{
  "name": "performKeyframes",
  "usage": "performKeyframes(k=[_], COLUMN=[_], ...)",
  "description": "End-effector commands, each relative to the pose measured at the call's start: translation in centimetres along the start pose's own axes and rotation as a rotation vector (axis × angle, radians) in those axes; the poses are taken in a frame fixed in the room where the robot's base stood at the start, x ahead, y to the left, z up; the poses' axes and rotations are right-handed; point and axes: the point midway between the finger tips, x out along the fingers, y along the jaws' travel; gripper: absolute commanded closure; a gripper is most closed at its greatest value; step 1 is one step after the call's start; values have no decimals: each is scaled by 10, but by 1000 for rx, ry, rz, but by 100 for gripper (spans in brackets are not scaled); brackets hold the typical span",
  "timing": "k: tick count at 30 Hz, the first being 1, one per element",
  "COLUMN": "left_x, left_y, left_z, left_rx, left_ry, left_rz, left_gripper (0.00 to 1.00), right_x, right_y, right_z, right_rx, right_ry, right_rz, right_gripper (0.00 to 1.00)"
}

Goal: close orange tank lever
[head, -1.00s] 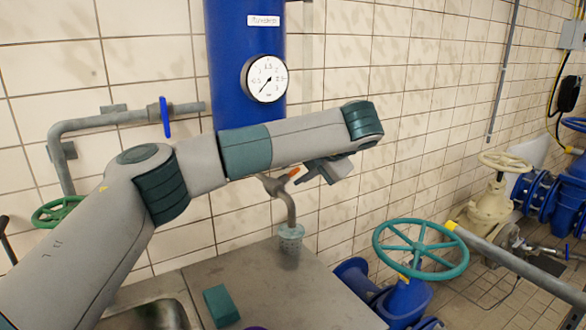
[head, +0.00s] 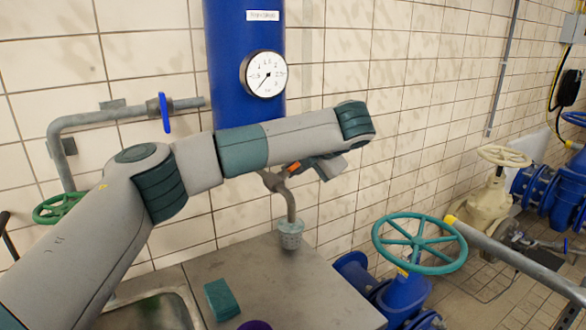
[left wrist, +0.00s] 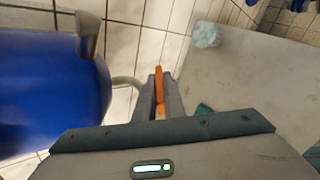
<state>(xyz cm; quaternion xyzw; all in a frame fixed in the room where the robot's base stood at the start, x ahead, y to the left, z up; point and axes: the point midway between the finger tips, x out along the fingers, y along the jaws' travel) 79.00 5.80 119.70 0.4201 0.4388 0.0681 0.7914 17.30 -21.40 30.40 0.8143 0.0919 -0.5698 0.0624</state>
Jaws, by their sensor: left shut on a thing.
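The orange lever (head: 292,168) sits on the grey tap (head: 290,203) at the front of the blue tank (head: 231,70). My left gripper (head: 300,167) reaches in from the right side of the tap and is shut on the lever, which is partly hidden by the fingers. In the left wrist view the orange lever (left wrist: 159,84) lies between the two grey fingers (left wrist: 158,100) and sticks out past their tips. My left forearm hides the lower part of the tank. My right gripper is not in view.
A pale cup (head: 290,238) stands under the tap's spout on the grey counter (head: 285,285). A green sponge (head: 221,299) lies near the sink (head: 150,312). A teal handwheel (head: 419,243) and a grey rail (head: 520,262) are to the right.

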Motion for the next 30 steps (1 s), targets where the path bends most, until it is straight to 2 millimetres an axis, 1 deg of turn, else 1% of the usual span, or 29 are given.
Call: performKeyframes(k=[3, 4, 6, 8, 10, 14, 18, 20, 29, 30], left_x=[3, 4, 4, 4, 3, 2, 2, 2, 3, 3], left_y=[-2, -2, -2, -1, 0, 1, 1, 0, -1, -1], left_z=[-3, -3, -3, -3, -3, -2, -2, -2, -3, -3], left_rx=[13, 19, 35, 51, 73, 114, 147, 153, 157, 157], left_ry=[8, 9, 9, 10, 10, 11, 11, 10, 10, 10], left_rz=[-42, -60, -111, -163, -230, -354, -444, -463, -469, -469], left_gripper=[100, 100, 100, 100, 100, 100, 100, 100, 100, 81], right_x=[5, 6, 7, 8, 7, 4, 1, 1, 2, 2], right_y=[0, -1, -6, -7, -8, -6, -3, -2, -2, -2], right_z=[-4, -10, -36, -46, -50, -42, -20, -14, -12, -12], right_rx=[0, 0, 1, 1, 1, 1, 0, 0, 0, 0], right_ry=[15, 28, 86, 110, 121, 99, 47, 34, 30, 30], right_rz=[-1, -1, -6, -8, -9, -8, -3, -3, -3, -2], right_gripper=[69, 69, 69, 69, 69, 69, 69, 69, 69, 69])
